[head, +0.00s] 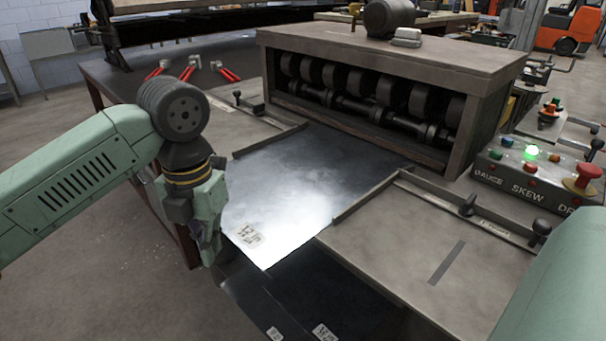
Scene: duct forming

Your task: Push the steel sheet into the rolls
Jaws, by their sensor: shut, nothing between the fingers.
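The steel sheet (300,180) lies flat and shiny on the feed table between two guide rails, with a printed label near its front corner. Its far edge is at the opening of the roll housing; whether it touches the rolls cannot be told. The rolls (375,90) show as a row of dark wheels on shafts inside the housing (400,45). My gripper (210,250) points down at the sheet's near left edge, beside the labelled corner. It is shut and holds nothing; whether it touches the sheet's edge is unclear.
The left guide rail (272,140) and right guide rail (365,199) flank the sheet. A control panel (535,170) with a lit green light and a red button stands at right. More dark sheets (325,295) lie below the table's front. Red-handled tools (190,70) lie at back left.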

